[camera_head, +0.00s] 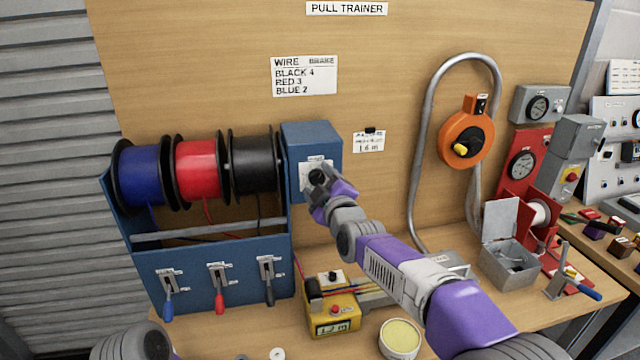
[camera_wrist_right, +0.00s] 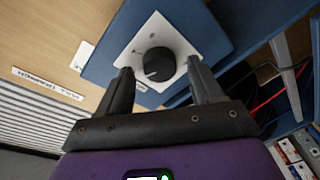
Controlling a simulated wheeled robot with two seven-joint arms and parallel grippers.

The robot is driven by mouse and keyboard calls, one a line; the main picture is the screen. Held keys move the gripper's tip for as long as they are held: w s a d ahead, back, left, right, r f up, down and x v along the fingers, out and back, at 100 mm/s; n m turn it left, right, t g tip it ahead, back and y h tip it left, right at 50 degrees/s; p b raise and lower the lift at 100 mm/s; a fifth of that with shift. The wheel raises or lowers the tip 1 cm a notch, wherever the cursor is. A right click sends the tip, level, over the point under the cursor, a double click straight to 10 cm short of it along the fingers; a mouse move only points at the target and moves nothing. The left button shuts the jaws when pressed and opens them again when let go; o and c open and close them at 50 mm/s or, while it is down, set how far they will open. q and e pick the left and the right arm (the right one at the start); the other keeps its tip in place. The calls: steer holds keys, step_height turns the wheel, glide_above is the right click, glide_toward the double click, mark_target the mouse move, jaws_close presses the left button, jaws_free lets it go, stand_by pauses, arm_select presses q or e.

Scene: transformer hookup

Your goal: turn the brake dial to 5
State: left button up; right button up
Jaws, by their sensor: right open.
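The brake dial (camera_head: 317,177) is a round black knob on a white plate, on the front of a blue box (camera_head: 312,139) at the right end of the spool rack. The right wrist view shows the knob (camera_wrist_right: 159,64) with a pale pointer line; its scale numbers are too small to read. My right gripper (camera_head: 326,192) is at the dial. In the wrist view its two fingers (camera_wrist_right: 157,84) are apart, one on each side of the knob, with gaps visible between fingers and knob. My left gripper is not in view; only a grey arm part shows at bottom left.
Blue, red and black wire spools (camera_head: 196,170) sit left of the dial box. Below are several levers (camera_head: 218,285). A yellow meter (camera_head: 333,313) and a round tin (camera_head: 400,338) stand on the bench. An orange reel (camera_head: 466,128) hangs on the board at right.

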steer(key=c, duration=1.1)
steer(key=shift+o, duration=0.2)
steer(key=shift+f, duration=0.1)
steer(key=m+b, duration=0.2)
steer(key=m, duration=0.1)
steer(key=shift+f, duration=0.1)
steer(key=m+t+b, duration=0.1)
steer(key=m, duration=0.5)
steer(key=shift+b, duration=0.4)
steer(key=m+h, duration=0.1)
steer(key=m, duration=0.5)
steer(key=shift+t+b, duration=0.4)
steer(key=m+h, duration=0.1)
steer(key=m, duration=0.5)
steer(key=shift+m, duration=0.3)
